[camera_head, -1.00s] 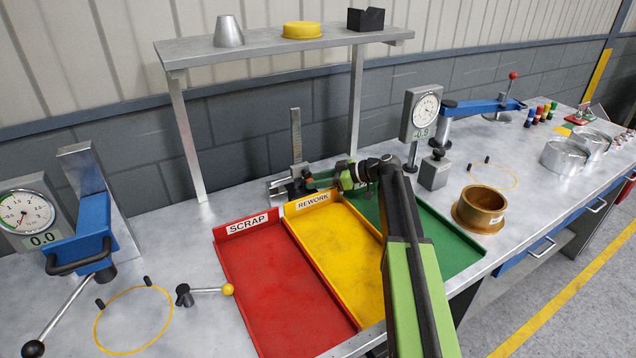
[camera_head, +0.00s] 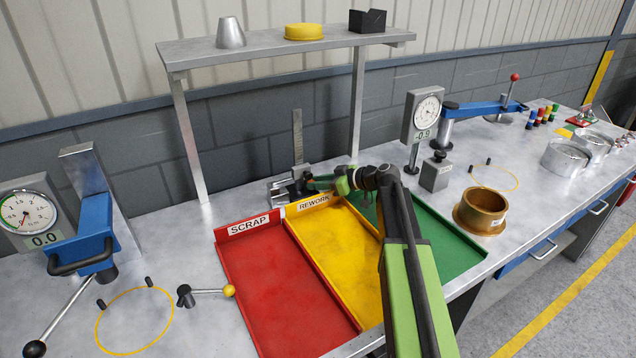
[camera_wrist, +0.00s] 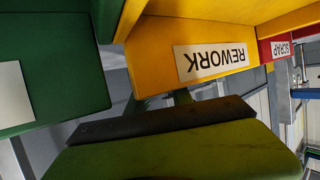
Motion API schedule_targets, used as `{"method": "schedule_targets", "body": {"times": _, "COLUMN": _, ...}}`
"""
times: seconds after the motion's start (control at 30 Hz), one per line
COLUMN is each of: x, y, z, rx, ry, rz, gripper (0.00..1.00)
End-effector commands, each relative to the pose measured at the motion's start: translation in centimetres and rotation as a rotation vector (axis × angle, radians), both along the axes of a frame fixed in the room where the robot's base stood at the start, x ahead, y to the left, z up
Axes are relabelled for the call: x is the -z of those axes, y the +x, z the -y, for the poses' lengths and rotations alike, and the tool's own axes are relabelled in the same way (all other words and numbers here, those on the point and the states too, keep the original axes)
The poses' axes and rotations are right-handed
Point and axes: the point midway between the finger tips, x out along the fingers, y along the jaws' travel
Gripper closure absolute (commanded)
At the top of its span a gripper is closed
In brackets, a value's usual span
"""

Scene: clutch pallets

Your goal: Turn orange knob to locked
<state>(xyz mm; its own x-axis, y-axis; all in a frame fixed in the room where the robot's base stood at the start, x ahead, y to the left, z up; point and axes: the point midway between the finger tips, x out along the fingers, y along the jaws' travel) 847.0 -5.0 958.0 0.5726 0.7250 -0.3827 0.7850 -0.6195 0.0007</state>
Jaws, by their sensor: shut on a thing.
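A steel height gauge (camera_head: 297,150) with an upright scale stands behind the yellow REWORK tray (camera_head: 330,262). My gripper (camera_head: 316,183) reaches to the gauge's slider from the right, low behind the tray's back wall. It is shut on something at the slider. A tiny orange-red spot shows there, which I take as the orange knob; the jaws mostly hide it, and I cannot read its turn. In the wrist view the dark and green gripper body fills the bottom, and the held knob is hidden behind it. The REWORK label (camera_wrist: 216,58) is just above it.
The red SCRAP tray (camera_head: 280,290) and green tray (camera_head: 450,240) flank the yellow one. A dial gauge (camera_head: 422,118) and a grey block (camera_head: 436,172) stand right of my arm, with a bronze ring (camera_head: 482,208) nearer. A shelf (camera_head: 285,45) spans above the gauge.

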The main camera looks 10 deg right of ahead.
Motion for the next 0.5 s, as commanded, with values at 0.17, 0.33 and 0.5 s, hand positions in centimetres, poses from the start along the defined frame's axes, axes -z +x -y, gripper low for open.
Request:
{"method": "schedule_targets", "body": {"times": 0.17, "x": -0.03, "y": -0.81, "z": -0.47, "rx": 0.161, "ry": 0.0, "rz": 0.002, "gripper": 1.0}}
{"method": "schedule_targets", "body": {"times": 0.33, "x": -0.03, "y": -0.99, "z": -0.76, "rx": 0.322, "ry": 0.0, "rz": 0.002, "gripper": 1.0}}
{"method": "schedule_targets", "body": {"times": 0.5, "x": -0.04, "y": -1.09, "z": -1.14, "rx": 0.48, "ry": 0.0, "rz": 0.002, "gripper": 1.0}}
